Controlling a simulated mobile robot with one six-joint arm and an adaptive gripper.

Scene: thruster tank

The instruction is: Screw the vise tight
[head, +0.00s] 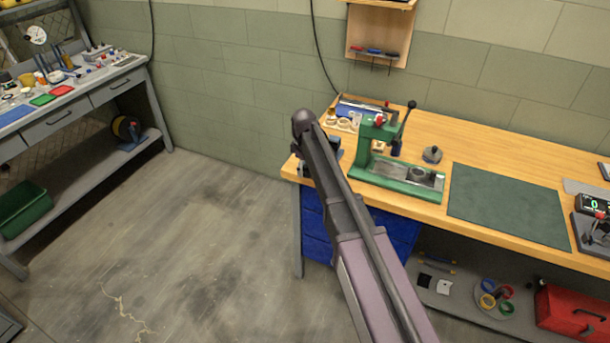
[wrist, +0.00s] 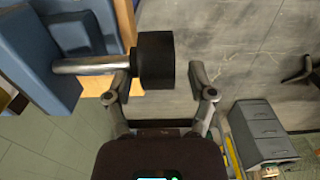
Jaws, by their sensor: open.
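The vise (wrist: 85,35) is blue with grey metal parts and fills the upper left of the wrist view. A bare metal screw shaft (wrist: 85,65) runs out of it to the right and ends in a thick black knob (wrist: 155,60). My gripper (wrist: 164,72) is open, with one finger on each side of the knob. The left finger is close to the knob and overlaps the shaft end in the picture; the right finger stands clear with a visible gap. I cannot tell whether the left finger touches. In the head view my arm hides most of the vise at the bench's left end.
The wooden bench (head: 460,135) carries a green press (head: 375,150), a round dark weight (head: 432,155) and a green mat (head: 510,205). Blue drawers (head: 316,225) stand beneath. Another bench (head: 100,95) is at far left. The floor (head: 190,240) between is open.

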